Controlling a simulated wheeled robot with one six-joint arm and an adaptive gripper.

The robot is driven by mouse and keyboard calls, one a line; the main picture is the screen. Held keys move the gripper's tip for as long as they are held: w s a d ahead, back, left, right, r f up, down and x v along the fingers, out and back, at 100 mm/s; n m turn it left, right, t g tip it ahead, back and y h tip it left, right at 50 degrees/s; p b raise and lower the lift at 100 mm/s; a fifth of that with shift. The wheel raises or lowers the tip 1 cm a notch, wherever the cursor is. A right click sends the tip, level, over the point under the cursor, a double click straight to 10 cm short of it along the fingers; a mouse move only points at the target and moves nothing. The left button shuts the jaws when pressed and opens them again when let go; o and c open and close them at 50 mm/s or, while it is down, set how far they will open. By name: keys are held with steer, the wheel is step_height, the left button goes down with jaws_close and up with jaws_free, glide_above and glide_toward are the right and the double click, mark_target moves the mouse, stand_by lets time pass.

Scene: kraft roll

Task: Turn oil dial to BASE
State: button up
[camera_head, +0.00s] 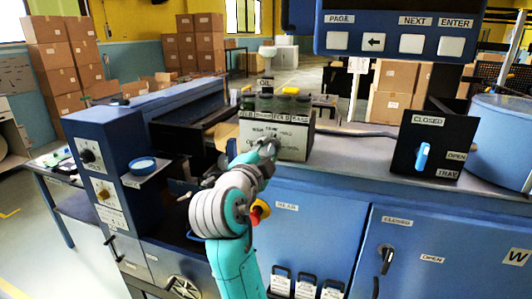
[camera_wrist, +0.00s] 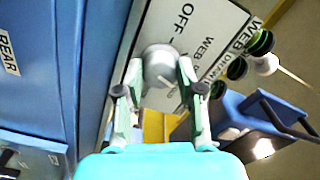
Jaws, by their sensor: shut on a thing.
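A grey round dial knob (camera_wrist: 159,62) sits on a white panel with black lettering, including "OFF" and "WEB", in the wrist view. My gripper (camera_wrist: 160,78) is shut on this knob, one finger on each side. In the head view, my gripper (camera_head: 268,149) reaches the lower front of a white-faced box (camera_head: 290,141). Its top labels include "FOLD" and "BASE". My gripper mostly covers the knob there, and I cannot read which mark the knob points to.
Dark round tops (camera_head: 288,92) stand on the box. A black panel with a blue lever (camera_head: 422,157) is to the right. A blue machine with knobs (camera_head: 90,156) is at the left. Blue cabinet doors (camera_head: 312,235) lie below. A button panel (camera_head: 400,35) hangs at the upper right.

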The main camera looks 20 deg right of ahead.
steer(key=m, duration=1.4)
stand_by(0.4)
steer(key=o, duration=1.1)
steer(key=shift+o, duration=0.2)
steer(key=shift+r, duration=0.1)
steer(key=v, duration=1.2)
